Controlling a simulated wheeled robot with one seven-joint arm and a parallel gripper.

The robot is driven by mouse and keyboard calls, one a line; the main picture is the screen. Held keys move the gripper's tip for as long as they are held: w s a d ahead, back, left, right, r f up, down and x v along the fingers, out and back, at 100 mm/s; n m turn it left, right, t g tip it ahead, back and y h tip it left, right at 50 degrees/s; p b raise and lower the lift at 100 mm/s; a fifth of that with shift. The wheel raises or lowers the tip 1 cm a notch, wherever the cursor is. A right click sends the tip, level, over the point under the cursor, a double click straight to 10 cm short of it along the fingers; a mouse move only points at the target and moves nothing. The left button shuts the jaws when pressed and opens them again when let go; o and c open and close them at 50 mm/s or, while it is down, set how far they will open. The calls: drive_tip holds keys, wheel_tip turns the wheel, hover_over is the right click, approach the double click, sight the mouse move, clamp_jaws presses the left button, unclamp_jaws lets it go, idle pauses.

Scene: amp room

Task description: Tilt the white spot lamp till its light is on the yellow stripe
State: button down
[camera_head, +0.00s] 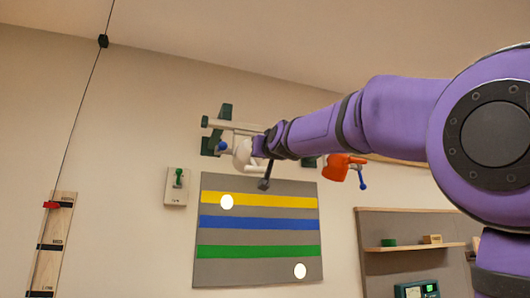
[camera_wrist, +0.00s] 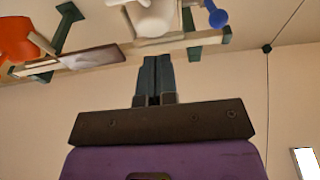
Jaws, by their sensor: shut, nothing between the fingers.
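The white spot lamp (camera_head: 243,153) hangs from a wall bracket, partly hidden by my arm. In the wrist view the white lamp (camera_wrist: 153,17) is at the top edge, with a blue-knobbed handle (camera_wrist: 216,17) beside it. The striped board (camera_head: 215,274) is below, with its yellow stripe (camera_head: 275,200) uppermost. One round light spot (camera_head: 227,202) lies on the yellow stripe near its left end. Another spot (camera_head: 300,270) lies on grey below the green stripe. Which lamp casts which is not shown. My gripper (camera_wrist: 154,62) is shut and empty, just below the lamp; contact cannot be told.
An orange lamp (camera_head: 337,167) with a blue handle hangs to the right on the same rail. A small switch plate (camera_head: 176,187) with a green lever is left of the board. A shelf unit (camera_head: 400,225) stands at right. A cord hangs at left beside a wooden scale (camera_head: 50,245).

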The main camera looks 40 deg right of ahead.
sight(251, 168)
drive_tip(key=shift+w+d+f, duration=0.15)
drive_tip(key=shift+w+d, duration=0.25)
drive_tip(key=shift+w, duration=1)
drive_tip(key=shift+w+d+f, duration=0.2)
drive_tip(key=shift+w+d, duration=0.25)
drive_tip(key=shift+w, duration=0.95)
drive_tip(key=shift+w+d+f, duration=0.15)
drive_tip(key=shift+w+d, duration=0.25)
drive_tip(key=shift+w, duration=1)
drive_tip(key=shift+f, duration=0.1)
drive_tip(key=shift+w+d+f, duration=0.15)
drive_tip(key=shift+w+f, duration=0.3)
drive_tip(key=shift+w, duration=0.1)
